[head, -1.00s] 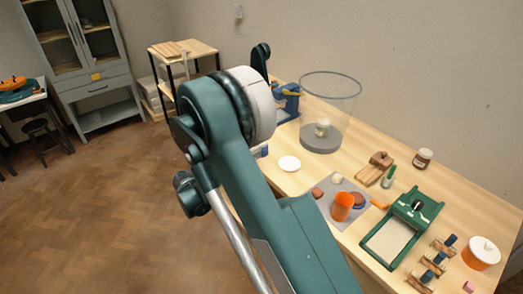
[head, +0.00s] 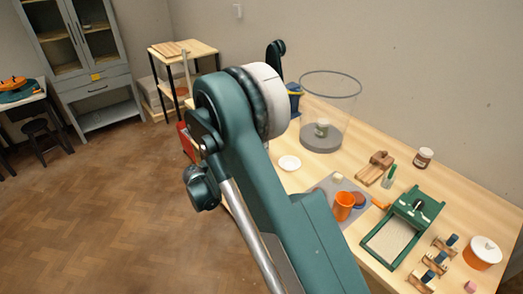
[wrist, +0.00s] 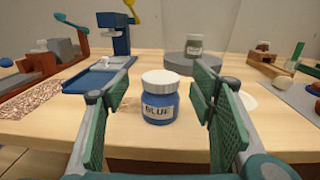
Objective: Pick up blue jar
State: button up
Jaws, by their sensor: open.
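In the wrist view, the blue jar (wrist: 160,108) stands upright on the wooden table (wrist: 140,140), with a white lid and a label reading "BLUE". My gripper (wrist: 163,100) is open, with one green-padded finger left of the jar and one right of it. There is a gap between each finger and the jar, and the jar looks a little beyond or between the fingertips; the exact depth is hard to tell. In the head view, my arm hides the jar and the gripper.
Behind the jar stand a blue device (wrist: 113,45) and a second lidded jar (wrist: 194,46) on a grey round base. In the head view, a clear cylinder (head: 330,95) surrounds that base.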

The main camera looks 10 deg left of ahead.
jog(key=shift+x, duration=1.8)
jog(key=c, duration=1.2)
